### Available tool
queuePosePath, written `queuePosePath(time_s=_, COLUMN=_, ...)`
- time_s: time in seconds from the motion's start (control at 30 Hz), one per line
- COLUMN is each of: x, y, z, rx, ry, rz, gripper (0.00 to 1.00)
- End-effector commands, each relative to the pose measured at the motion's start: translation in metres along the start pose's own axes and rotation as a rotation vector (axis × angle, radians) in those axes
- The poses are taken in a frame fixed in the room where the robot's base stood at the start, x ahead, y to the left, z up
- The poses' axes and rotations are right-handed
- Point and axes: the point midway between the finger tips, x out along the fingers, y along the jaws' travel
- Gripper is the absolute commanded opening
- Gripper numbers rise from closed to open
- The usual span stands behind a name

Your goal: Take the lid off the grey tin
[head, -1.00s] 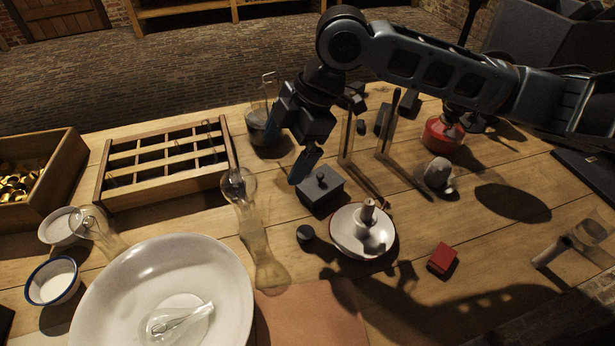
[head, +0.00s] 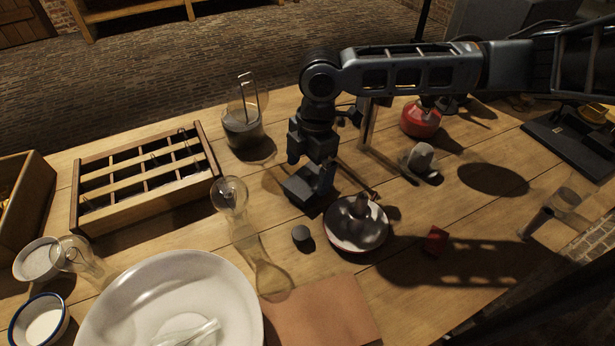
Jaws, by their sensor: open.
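The grey tin (head: 299,191) is a small dark square box on the wooden table, right of the glass lamp chimney. In the earlier view its lid sits on top with a small round knob; now my gripper hides most of the lid and the knob. My gripper (head: 311,174) points down over the tin with its fingers apart. One finger comes down in front of the tin's right side. I cannot tell whether it touches the lid.
A small dark round piece (head: 301,233) lies in front. A glass jar (head: 243,126) and divided wooden rack (head: 148,205) are left. A red burner (head: 420,120) stands behind right.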

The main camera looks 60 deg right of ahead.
Motion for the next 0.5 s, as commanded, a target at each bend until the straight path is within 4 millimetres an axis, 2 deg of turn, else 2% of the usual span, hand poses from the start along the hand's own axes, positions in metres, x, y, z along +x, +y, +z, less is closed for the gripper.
queuePosePath(time_s=0.27, x=0.0037, y=0.0004, z=0.0000, rx=-0.001, ry=0.000, rz=0.002, gripper=1.00)
queuePosePath(time_s=0.5, x=0.0035, y=0.0004, z=-0.0001, rx=0.000, ry=0.000, rz=0.002, gripper=0.78)
